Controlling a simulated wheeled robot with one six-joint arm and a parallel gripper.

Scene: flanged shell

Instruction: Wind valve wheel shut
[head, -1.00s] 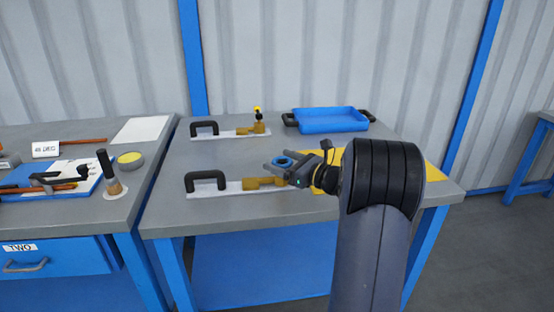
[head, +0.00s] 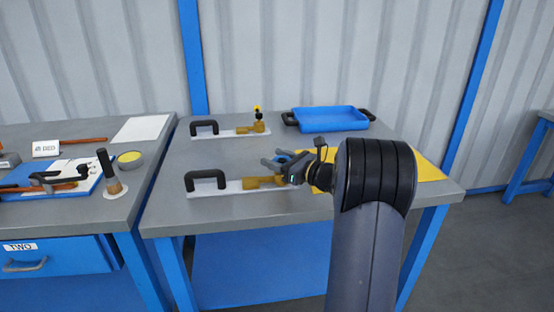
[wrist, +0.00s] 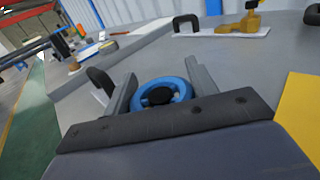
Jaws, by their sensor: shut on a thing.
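The blue valve wheel (head: 284,158) with a black hub sits above the brass valve body (head: 262,182) on the nearer white plate. In the wrist view the blue wheel (wrist: 179,88) lies flat between the two grey fingers. My gripper (head: 273,159) reaches in from the right and is shut on the wheel, one finger on each side. My gripper hides the right end of the brass body and whatever joins it to the wheel.
A second brass valve (head: 258,125) with a yellow-topped black stem stands on a plate behind. Black handles (head: 207,178) rise from both plates. A blue tray (head: 330,119) is at the back, a yellow sheet (head: 425,170) at right. The bench's front left is clear.

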